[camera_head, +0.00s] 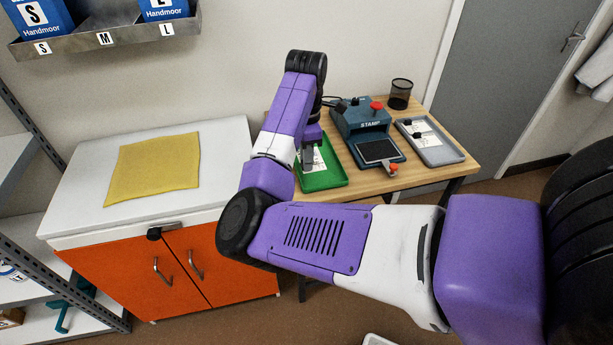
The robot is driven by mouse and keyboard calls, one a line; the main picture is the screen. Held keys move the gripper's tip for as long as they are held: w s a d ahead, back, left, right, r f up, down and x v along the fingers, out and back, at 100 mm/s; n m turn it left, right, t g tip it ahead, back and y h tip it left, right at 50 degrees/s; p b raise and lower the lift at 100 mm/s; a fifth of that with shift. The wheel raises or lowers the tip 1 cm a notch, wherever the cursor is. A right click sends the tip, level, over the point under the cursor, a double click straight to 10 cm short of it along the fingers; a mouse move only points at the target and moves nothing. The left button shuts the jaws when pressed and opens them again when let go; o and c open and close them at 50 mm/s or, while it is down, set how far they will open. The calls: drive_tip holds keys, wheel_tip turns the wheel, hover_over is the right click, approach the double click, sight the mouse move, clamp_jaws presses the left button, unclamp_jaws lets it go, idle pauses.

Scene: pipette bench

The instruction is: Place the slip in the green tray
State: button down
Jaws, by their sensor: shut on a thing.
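The green tray (326,181) lies on the wooden table, left of the stamp machine. My gripper (308,165) points down over the tray and is shut on the white slip (319,160), which shows just right of the fingers. The slip is over the back part of the tray. I cannot tell whether it touches the tray floor. My arm hides the tray's left side and part of the slip.
The teal stamp machine (359,119), with red knobs, stands close right of the tray. A grey tray (441,151) with papers and dark items and a black mesh cup (400,94) are farther right. A white-topped cabinet (85,208) with a yellow cloth (153,170) stands left.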

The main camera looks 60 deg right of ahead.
sight(306, 183)
drive_tip(key=shift+f, duration=3.1)
drive_tip(key=c, duration=1.5)
unclamp_jaws()
drive_tip(key=shift+f, duration=0.1)
drive_tip(key=shift+c, duration=0.2)
